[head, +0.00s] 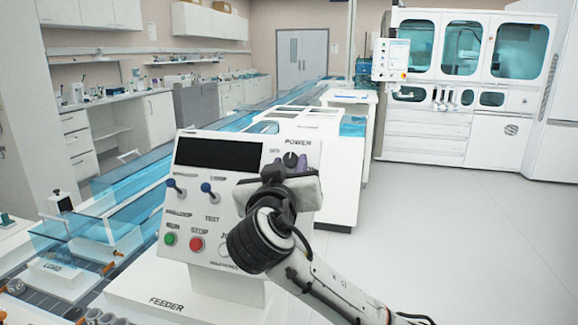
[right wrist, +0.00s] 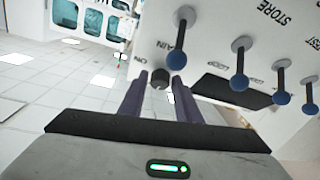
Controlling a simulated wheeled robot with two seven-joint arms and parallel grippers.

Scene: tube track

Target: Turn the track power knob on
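The power knob (head: 291,159) is a small dark round knob under the POWER label, at the upper right of the sloped white feeder panel (head: 235,215). An OFF label is to its left in the head view. My right gripper (head: 288,178) is just in front of the knob and hides part of the panel. In the right wrist view the dark fingers (right wrist: 160,76) are apart, with the knob (right wrist: 159,82) in the gap between their tips. I cannot tell whether they touch it, nor where its pointer stands. My left gripper is out of view.
The panel also has a black display (head: 217,153), blue-tipped toggle switches (head: 207,189), a green button (head: 170,239) and a red stop button (head: 196,243). Blue clear-walled track (head: 130,205) runs along the left. Floor on the right (head: 450,230) is clear.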

